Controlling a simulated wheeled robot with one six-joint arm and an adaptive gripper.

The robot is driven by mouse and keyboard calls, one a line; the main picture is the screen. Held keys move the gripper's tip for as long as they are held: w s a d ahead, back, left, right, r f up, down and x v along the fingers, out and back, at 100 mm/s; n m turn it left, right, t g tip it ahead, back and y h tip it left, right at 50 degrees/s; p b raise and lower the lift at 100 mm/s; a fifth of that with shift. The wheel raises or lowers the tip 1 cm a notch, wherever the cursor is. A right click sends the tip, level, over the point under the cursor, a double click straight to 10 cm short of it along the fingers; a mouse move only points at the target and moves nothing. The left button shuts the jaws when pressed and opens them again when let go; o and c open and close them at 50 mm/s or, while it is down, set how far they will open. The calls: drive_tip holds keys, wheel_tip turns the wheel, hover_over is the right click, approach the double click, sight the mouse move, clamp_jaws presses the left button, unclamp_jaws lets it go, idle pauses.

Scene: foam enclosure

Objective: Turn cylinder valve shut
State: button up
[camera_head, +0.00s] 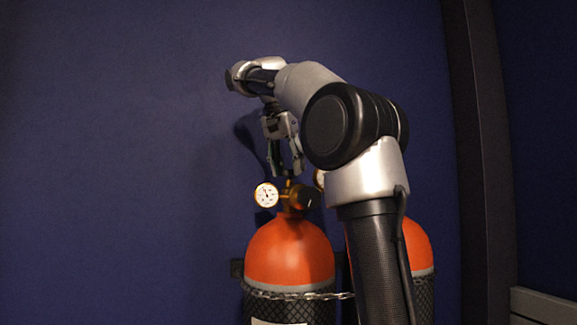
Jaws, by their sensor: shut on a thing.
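Two orange gas cylinders stand against the blue wall. The left cylinder (290,250) has a brass cylinder valve (289,187) on top, with a round white gauge (266,195) on its left and a dark knob (307,196) on its right. My gripper (286,171) points down from above, with its fingertips at the top of this valve. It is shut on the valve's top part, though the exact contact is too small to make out. The right cylinder (418,248) is partly hidden behind my arm, and only an edge of its gauge (319,180) shows.
A chain (300,295) runs across the front of the cylinders, over their dark mesh sleeves. A dark vertical post (482,150) stands at the right, with a grey ledge (545,307) at the lower right. The wall area left of the cylinders is clear.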

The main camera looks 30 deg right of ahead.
drive_tip(key=o, duration=1)
drive_tip(key=shift+r, duration=0.1)
drive_tip(key=shift+a+r, duration=0.15)
drive_tip(key=shift+r, duration=0.15)
drive_tip(key=shift+v, duration=1.1)
drive_tip(key=s+a, duration=0.2)
drive_tip(key=a, duration=0.1)
drive_tip(key=s+a, duration=0.2)
drive_tip(key=a, duration=0.2)
drive_tip(key=s+a, duration=0.2)
drive_tip(key=a, duration=0.1)
drive_tip(key=shift+a, duration=0.3)
